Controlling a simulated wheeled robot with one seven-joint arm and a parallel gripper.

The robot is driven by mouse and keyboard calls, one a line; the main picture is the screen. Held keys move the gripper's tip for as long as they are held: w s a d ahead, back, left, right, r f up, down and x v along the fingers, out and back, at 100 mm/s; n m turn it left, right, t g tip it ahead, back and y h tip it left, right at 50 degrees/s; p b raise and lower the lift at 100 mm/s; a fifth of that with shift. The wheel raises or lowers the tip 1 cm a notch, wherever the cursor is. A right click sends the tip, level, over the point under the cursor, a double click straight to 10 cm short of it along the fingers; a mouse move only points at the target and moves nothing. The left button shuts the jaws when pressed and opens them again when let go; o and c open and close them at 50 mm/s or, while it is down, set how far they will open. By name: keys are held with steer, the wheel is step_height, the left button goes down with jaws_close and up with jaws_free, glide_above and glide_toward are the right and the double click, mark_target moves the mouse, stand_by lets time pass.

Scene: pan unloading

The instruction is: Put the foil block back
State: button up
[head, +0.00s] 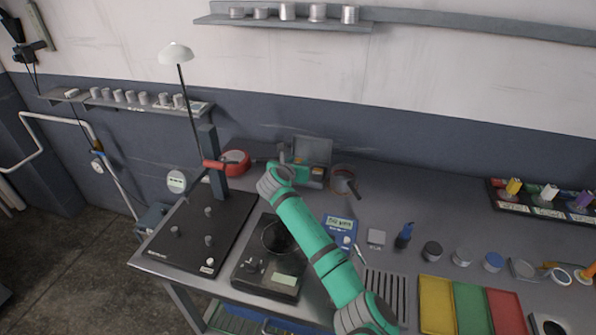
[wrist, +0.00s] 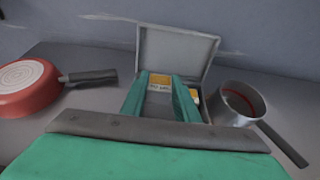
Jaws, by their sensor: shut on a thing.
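My gripper (wrist: 160,98) is shut on a grey block between its two green fingers, which I take to be the foil block (wrist: 159,106). It is over the front of an open grey case (wrist: 147,53), whose lid stands up against the wall side. Yellow-labelled pieces (wrist: 195,96) show inside the case. In the head view the case (head: 313,150) is at the back of the bench and my gripper (head: 284,155) is at its left side, mostly hidden by my arm. Whether the block touches the case floor cannot be told.
A red pan (wrist: 28,88) lies left of the case, its handle pointing towards it. A grey pot (wrist: 240,103) stands close on the right, handle towards the front right. A black plate with a post (head: 190,235) and a scale (head: 262,275) are at the front left.

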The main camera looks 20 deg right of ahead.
steer(key=shift+w+a+f, duration=0.15)
steer(key=shift+w+f, duration=0.65)
steer(key=shift+f, duration=0.25)
steer(key=shift+s+d+f, duration=0.1)
steer(key=shift+d+f, duration=0.1)
steer(key=shift+f, duration=1.1)
steer(key=shift+f, duration=0.15)
steer(key=o, duration=0.8)
steer(key=shift+a, duration=0.1)
